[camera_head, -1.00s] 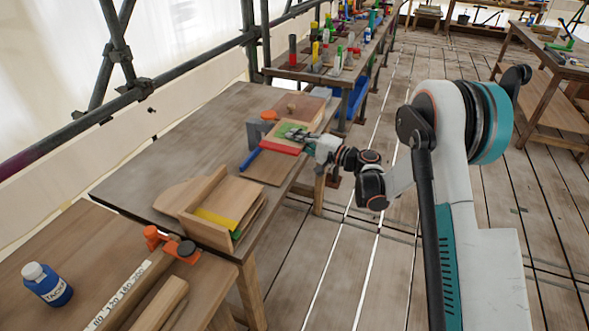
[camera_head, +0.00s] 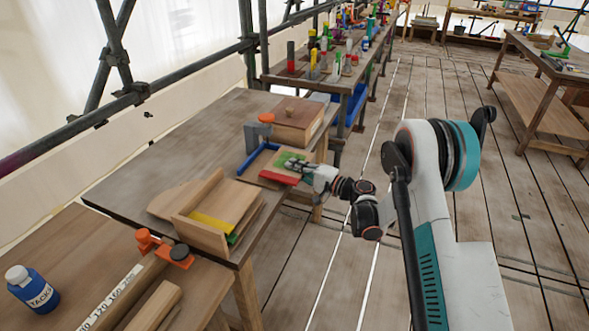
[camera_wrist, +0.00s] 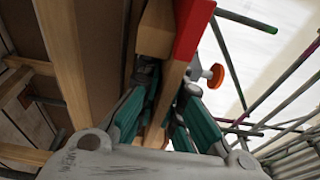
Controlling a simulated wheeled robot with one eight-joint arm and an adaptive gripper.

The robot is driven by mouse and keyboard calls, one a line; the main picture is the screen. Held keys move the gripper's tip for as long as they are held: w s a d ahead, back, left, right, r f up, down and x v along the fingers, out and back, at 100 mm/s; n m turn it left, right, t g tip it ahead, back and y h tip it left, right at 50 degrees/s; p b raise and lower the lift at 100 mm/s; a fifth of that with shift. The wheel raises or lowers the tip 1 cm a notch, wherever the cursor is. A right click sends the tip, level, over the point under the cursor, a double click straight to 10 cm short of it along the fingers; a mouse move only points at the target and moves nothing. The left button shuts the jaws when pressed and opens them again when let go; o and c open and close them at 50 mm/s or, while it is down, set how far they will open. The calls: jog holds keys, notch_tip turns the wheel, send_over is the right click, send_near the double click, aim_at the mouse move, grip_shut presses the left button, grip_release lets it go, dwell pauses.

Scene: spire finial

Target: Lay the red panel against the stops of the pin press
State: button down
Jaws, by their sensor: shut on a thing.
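In the wrist view the red part (camera_wrist: 191,28) and a pale wooden part (camera_wrist: 157,30) lie just past my gripper's teal fingers (camera_wrist: 163,100). The pin press (camera_head: 256,133) is a grey upright with an orange knob (camera_head: 267,118). Its blue stops (camera_head: 257,158) form an L just left of the panel. I cannot tell whether the panel touches the stops or rests on the base.
A wooden box with a knob (camera_head: 298,117) stands behind the press. A wooden tray (camera_head: 205,237) with yellow and green strips is at the table's front. An orange clamp (camera_head: 180,252) and blue bottle (camera_head: 35,290) are nearer. The table's left part (camera_head: 190,150) is clear.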

jog(key=shift+f, duration=0.15)
jog(key=c, duration=2)
grip_release()
